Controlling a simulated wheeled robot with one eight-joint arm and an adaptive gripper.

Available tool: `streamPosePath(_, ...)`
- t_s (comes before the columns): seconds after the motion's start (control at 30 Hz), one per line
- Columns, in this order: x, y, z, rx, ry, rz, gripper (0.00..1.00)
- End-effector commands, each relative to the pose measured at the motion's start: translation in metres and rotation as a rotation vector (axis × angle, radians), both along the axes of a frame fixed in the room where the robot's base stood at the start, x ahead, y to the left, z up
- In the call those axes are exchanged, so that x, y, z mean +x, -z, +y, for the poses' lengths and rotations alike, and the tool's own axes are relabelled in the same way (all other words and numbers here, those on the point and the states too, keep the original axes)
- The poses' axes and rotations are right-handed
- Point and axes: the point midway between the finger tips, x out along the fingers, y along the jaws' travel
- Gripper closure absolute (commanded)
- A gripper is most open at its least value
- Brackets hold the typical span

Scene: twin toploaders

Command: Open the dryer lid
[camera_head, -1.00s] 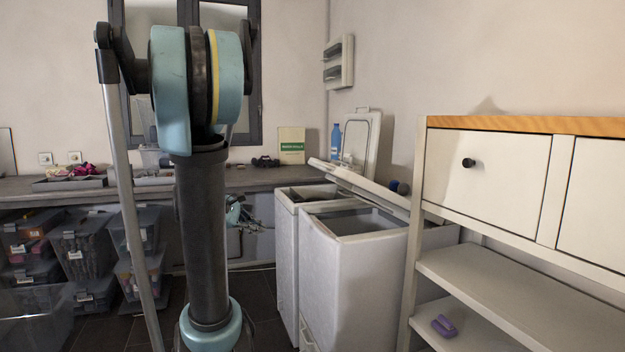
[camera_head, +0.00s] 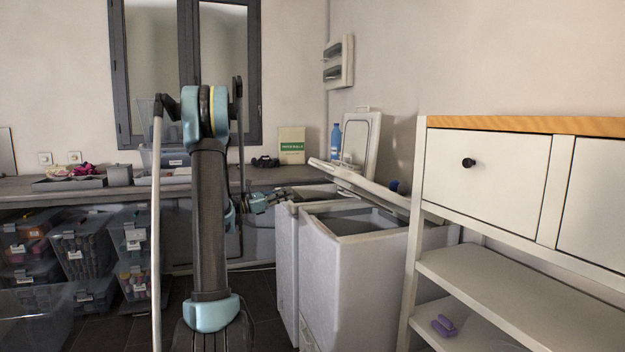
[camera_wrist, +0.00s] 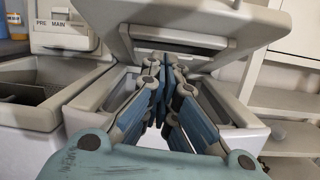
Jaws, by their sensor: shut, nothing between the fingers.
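The dryer (camera_head: 355,285) is the nearer white toploader in the head view. Its lid (camera_head: 360,182) is partly raised and tilted over the tub opening. In the wrist view the lid (camera_wrist: 185,25) spans the top, with its underside facing me, above the dryer body (camera_wrist: 240,140). My gripper (camera_wrist: 166,68) is shut and empty, its tips close to the lid's lower edge in the picture; I cannot tell whether they touch. In the head view my gripper (camera_head: 275,195) is small, at the left side of the machines.
The washer (camera_wrist: 28,115) stands beside the dryer, its lid (camera_head: 362,135) upright. A blue bottle (camera_head: 336,141) stands behind. A shelf cabinet (camera_head: 490,180) is close on the right. A counter (camera_head: 105,188) with several bins below (camera_head: 75,245) lies left. Dark floor is partly clear.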

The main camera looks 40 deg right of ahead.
Motion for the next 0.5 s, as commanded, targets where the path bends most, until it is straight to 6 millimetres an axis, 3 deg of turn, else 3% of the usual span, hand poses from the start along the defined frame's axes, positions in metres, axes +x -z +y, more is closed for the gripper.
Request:
streamPosePath(0.23, 0.010, 0.003, -0.015, -0.071, 0.050, 0.120, 1.00)
streamPosePath(0.5, 0.004, -0.002, -0.032, -0.079, 0.058, 0.134, 1.00)
